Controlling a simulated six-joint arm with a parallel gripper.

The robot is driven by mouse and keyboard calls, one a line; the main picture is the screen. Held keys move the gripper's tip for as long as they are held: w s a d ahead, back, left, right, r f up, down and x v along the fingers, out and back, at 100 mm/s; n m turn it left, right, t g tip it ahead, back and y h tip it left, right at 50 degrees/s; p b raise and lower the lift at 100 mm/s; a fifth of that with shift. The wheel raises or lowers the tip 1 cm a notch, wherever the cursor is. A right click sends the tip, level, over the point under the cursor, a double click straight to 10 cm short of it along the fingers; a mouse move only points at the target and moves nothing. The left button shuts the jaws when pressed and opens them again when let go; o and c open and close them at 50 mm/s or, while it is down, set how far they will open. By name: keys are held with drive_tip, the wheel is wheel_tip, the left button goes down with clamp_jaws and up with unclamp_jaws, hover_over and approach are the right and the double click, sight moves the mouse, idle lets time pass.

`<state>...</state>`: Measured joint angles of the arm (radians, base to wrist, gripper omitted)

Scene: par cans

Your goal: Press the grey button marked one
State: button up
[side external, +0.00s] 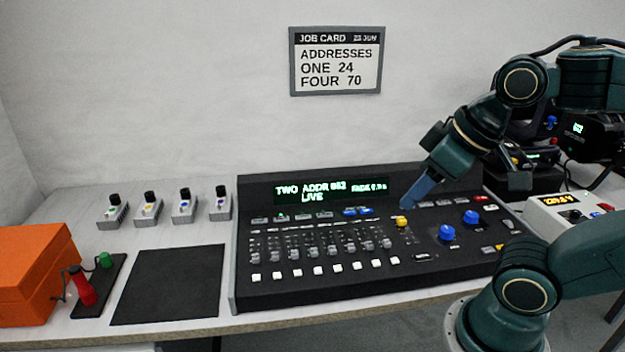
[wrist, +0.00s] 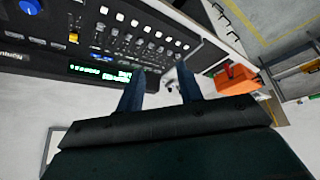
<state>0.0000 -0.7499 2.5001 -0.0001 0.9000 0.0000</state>
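The black lighting console (side external: 330,282) stands on the table with its lit display (side external: 331,190), which reads TWO, ADDR 052 and LIVE. Below the display is a row of small buttons, grey ones (side external: 281,217) at the left and blue ones (side external: 357,211) to their right. Their labels are too small to read, so I cannot tell which is marked one. My gripper (side external: 409,204) is over the console's right half, just above and beside the yellow knob (side external: 402,221). In the wrist view its two blue fingers (wrist: 160,74) are apart with nothing between them.
Faders and white buttons fill the console's lower left; blue knobs (side external: 447,233) are at its right. A black mat (side external: 170,285), an orange box (side external: 32,272) and several small switch boxes (side external: 184,207) stand left. The job card (side external: 337,61) lists ONE 24, FOUR 70.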

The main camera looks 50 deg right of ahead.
clamp_jaws()
idle(1.6)
